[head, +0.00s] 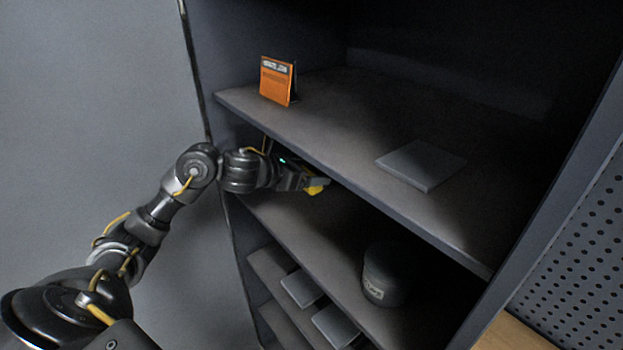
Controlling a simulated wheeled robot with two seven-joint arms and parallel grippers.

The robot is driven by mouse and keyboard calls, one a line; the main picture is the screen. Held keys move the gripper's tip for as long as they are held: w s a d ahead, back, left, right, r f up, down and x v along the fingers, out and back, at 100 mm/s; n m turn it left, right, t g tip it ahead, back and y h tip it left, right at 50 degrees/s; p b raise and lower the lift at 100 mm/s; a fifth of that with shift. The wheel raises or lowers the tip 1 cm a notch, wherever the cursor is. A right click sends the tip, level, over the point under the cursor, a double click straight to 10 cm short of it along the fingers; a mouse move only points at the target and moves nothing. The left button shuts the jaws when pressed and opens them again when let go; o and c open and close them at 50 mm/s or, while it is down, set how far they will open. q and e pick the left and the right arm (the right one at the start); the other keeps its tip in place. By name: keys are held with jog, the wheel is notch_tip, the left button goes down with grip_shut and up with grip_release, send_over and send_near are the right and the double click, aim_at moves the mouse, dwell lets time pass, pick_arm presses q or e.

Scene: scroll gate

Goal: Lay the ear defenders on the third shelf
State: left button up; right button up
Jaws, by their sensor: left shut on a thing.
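My left gripper (300,183) reaches into the cabinet from the left, in the gap between the upper shelf (330,150) and the shelf below it (300,225). It is shut on a small yellow thing, likely the ear defenders (316,188), of which only a little shows past the fingers. The rest of it is hidden by the gripper and the shadow. I cannot tell whether it touches the lower shelf. Which shelf counts as the third cannot be told from this view. My right gripper is not in view.
An orange card (278,81) stands on the upper shelf, with a flat grey slab (421,164) to its right. A dark round tub (385,275) stands on the shelf below, at the right. Grey flat pieces (301,288) lie lower down. A perforated panel (580,240) is at the right.

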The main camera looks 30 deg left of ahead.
pick_arm(q)
jog(key=shift+w+d, duration=0.15)
jog(key=shift+w, duration=0.25)
notch_tip(320, 180, down, 3)
jog(key=shift+r+p, duration=0.2)
jog(key=shift+p, duration=0.45)
jog(key=shift+f, duration=0.4)
jog(key=shift+f, duration=0.2)
jog(key=o, duration=1)
jog(key=shift+o, duration=0.2)
jog(key=shift+r, duration=0.1)
